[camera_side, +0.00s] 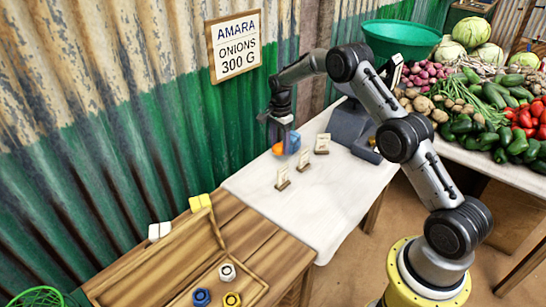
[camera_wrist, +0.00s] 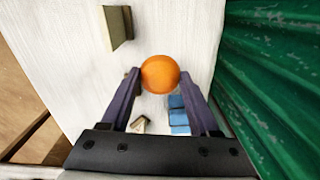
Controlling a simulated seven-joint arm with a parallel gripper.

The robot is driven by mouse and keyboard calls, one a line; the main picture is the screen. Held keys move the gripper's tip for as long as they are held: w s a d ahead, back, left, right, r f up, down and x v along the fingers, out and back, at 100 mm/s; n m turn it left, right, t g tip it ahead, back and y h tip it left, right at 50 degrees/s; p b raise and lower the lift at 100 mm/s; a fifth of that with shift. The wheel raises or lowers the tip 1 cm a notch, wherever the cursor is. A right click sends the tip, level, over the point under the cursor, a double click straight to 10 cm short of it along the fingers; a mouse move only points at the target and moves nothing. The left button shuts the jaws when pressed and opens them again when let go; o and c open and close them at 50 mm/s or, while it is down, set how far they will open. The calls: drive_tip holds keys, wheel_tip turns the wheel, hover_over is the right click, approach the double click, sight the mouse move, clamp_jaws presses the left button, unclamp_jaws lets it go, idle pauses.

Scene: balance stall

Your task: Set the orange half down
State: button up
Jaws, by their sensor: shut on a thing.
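The orange half (camera_side: 278,149) is a small, bright orange rounded piece over the white table (camera_side: 325,195), near the corrugated wall. In the wrist view the orange half (camera_wrist: 160,74) sits between my fingertips, with its rounded side showing and no cut face in sight. My gripper (camera_side: 284,138) points down and is shut on it. In the wrist view my gripper (camera_wrist: 160,80) has one finger on each side of the orange half. I cannot tell whether its underside touches the table.
A blue item (camera_wrist: 179,115) is close by the orange half. Small card stands (camera_side: 283,180), (camera_side: 303,161), (camera_side: 322,143) stand on the table. A grey scale (camera_side: 350,124) is at the right. The green wall (camera_wrist: 275,70) is near. The table's front part is clear.

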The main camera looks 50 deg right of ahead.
hover_over(273, 163)
wheel_tip(273, 163, down, 5)
drive_tip(key=shift+a+f, duration=0.1)
drive_tip(key=shift+f, duration=1.55)
drive_tip(key=shift+f, duration=0.15)
drive_tip(key=o, duration=1.3)
drive_tip(key=shift+o, duration=0.2)
